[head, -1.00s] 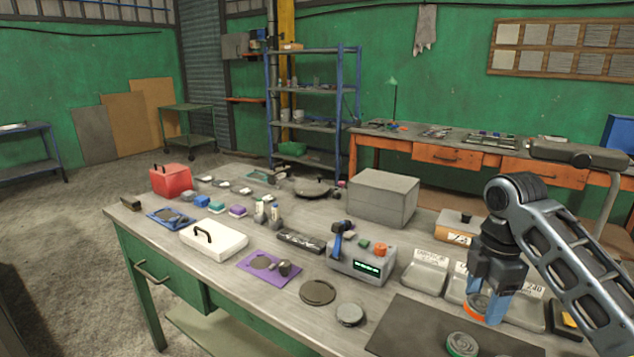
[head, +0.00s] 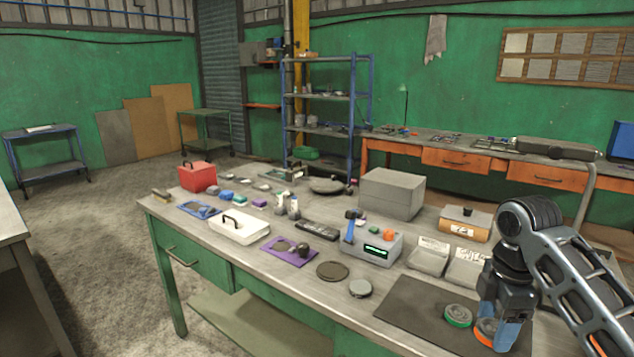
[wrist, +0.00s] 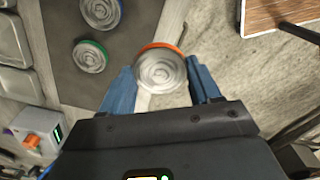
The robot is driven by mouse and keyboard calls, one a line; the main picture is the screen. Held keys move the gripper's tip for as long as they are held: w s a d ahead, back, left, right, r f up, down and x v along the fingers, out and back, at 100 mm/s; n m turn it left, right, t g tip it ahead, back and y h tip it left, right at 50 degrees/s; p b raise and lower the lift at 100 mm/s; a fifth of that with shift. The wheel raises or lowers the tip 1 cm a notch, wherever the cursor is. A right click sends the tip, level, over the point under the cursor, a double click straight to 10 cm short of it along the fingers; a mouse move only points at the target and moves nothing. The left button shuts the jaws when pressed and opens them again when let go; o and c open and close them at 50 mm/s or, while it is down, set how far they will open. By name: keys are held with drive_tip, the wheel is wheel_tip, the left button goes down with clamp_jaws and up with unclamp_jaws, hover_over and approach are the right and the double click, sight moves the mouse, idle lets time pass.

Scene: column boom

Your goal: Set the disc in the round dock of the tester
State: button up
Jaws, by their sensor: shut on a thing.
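My gripper (head: 496,338) is shut on a disc with an orange rim (head: 486,333). In the wrist view the disc (wrist: 161,70) sits between the two blue fingers, its ridged grey face showing. It is held over the bench's front edge, with floor beyond. The tester (head: 372,248) is a grey box with a green display, a blue lever and an orange knob, left of my gripper; it also shows in the wrist view (wrist: 35,125). I cannot make out its round dock for certain. A dark round plate (head: 332,270) lies in front of the tester.
A green-rimmed disc (head: 458,316) lies on the dark mat (head: 405,305), and a blue-rimmed disc (wrist: 100,12) lies there too. A grey round piece (head: 360,288) lies left of the mat. Pale sloped bins (head: 428,256) and a large grey box (head: 392,193) stand behind.

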drive_tip(key=s+a+f+m, duration=0.5)
drive_tip(key=s+f+m, duration=0.1)
drive_tip(key=f+m, duration=0.2)
drive_tip(key=s+a+f+m, duration=0.5)
drive_tip(key=f+m, duration=0.3)
drive_tip(key=f, duration=0.3)
drive_tip(key=shift+s+f+m, duration=0.2)
drive_tip(key=shift+s+m, duration=0.1)
drive_tip(key=shift+s, duration=0.35)
drive_tip(key=shift+a, duration=0.1)
